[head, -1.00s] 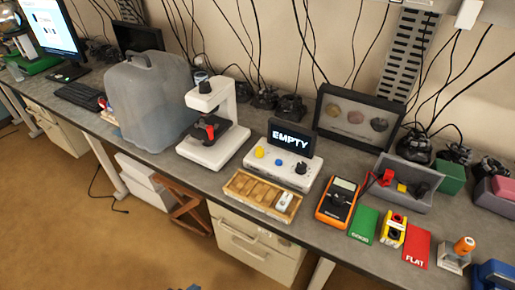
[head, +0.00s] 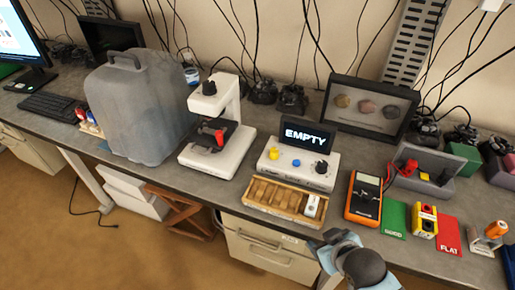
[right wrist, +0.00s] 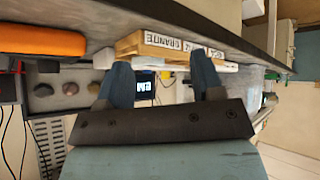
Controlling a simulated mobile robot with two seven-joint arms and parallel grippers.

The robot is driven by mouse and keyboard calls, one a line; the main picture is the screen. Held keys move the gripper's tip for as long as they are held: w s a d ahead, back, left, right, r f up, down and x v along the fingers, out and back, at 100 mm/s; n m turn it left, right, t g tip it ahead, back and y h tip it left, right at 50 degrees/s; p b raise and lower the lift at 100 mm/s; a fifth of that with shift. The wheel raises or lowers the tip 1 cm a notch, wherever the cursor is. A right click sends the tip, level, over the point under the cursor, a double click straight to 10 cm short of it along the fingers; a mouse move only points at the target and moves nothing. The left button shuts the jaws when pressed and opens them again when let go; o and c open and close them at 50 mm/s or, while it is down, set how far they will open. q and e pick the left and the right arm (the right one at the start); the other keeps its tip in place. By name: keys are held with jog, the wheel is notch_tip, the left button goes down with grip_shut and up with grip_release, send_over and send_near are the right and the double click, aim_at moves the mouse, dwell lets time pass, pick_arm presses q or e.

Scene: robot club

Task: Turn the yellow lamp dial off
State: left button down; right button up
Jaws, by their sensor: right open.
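The yellow dial (head: 274,154) sits at the left of a white console (head: 262,165), beside a blue button (head: 297,163) and a black knob (head: 321,167). A black screen (head: 309,137) behind them reads EMPTY. My right gripper (head: 330,246) is at the bottom of the head view, in front of the bench edge, apart from the console and to the right of the dial. In the right wrist view my right gripper (right wrist: 162,82) has its fingers spread with nothing held; part of the screen (right wrist: 145,89) shows between them. My left gripper is out of view.
A wooden tray (head: 249,207) lies directly in front of the console. A white microscope-like device (head: 217,160) stands left of it. An orange meter (head: 353,211) and a green card (head: 395,219) lie to the right. A framed display (head: 409,108) stands behind.

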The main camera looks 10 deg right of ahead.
jog(key=w+a+r+n+t+y, duration=0.1)
jog(key=w+a+r+n+t, duration=0.3)
jog(key=w+r, duration=0.45)
jog(key=w+a+r+n+t, duration=0.1)
jog(key=w+r+n+t, duration=0.1)
jog(key=w+r+t, duration=0.55)
jog(key=w+a+r+n+g+y, duration=0.35)
jog(key=a+n+y, duration=0.4)
jog(key=n, duration=0.35)
jog(key=w+a+r+n+g+y, duration=0.2)
jog(key=a+r+n+g+y, duration=0.25)
jog(key=a+n+y, duration=0.4)
jog(key=n+g+h, duration=1.2)
jog(key=n+h, duration=0.2)
jog(key=h, duration=0.4)
send_over(274, 150)
notch_tip(274, 150, down, 11)
notch_tip(274, 150, down, 12)
jog(key=shift+r+p, duration=0.25)
jog(key=shift+p, duration=0.75)
jog(key=shift+f, duration=0.45)
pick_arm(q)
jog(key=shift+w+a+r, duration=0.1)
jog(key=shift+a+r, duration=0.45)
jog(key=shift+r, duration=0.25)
